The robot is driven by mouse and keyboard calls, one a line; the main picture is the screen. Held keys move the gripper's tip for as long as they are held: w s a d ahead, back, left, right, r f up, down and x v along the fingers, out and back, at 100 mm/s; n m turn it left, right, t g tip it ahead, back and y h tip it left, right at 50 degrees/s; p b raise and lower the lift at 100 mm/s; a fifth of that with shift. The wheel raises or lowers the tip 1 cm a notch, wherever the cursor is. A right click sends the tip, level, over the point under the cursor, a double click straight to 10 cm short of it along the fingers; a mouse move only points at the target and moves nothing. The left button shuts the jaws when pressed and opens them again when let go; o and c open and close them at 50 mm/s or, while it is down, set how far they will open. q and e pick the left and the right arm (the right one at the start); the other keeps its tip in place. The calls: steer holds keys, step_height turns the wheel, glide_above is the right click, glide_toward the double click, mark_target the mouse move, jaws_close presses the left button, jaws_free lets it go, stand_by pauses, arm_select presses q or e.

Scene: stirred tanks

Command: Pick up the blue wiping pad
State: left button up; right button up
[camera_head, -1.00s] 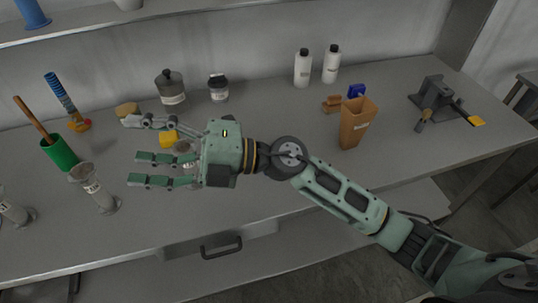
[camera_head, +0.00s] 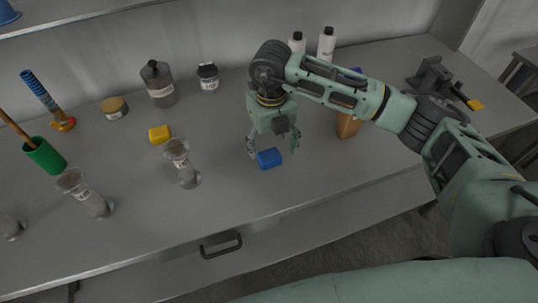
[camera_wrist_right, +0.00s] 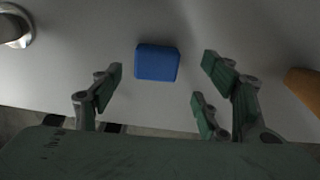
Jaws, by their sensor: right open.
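The blue wiping pad (camera_head: 269,158) lies on the grey bench near its front edge. It also shows in the right wrist view (camera_wrist_right: 157,62), at the middle, resting on the bench top. My right gripper (camera_head: 271,150) points down over the pad, its fingers spread to either side of it. In the right wrist view the open fingers (camera_wrist_right: 165,85) stand left and right of the pad, apart from it, with nothing between them held. My left gripper is not in view.
A yellow block (camera_head: 160,134) and a glass vessel (camera_head: 181,163) stand left of the gripper. A brown container (camera_head: 347,126) stands to the right, partly behind my arm. A green cup (camera_head: 45,156) and several jars are farther left and back. Bench around the pad is clear.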

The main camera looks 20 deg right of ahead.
mark_target(269, 155)
steer(key=f, duration=0.1)
steer(key=f+p, duration=0.1)
steer(key=f, duration=0.1)
steer(key=shift+a+f+p, duration=0.25)
steer(key=shift+f+p, duration=0.05)
steer(key=shift+f, duration=0.55)
steer(key=c, duration=1)
steer(key=shift+r, duration=0.1)
steer(key=shift+c, duration=0.2)
steer(key=shift+r+b, duration=0.4)
steer(key=shift+r, duration=0.2)
step_height(269, 155, up, 3)
steer(key=shift+d+f+b, duration=0.1)
steer(key=shift+b, duration=0.65)
steer(key=s+d+r+b, duration=0.1)
steer(key=s+d+r, duration=0.1)
steer(key=s, duration=0.3)
steer(key=s+d+r+b, duration=0.1)
steer(key=s+d+r, duration=0.2)
steer(key=s+r, duration=0.2)
steer(key=shift+s+b, duration=0.25)
steer(key=shift+b, duration=0.15)
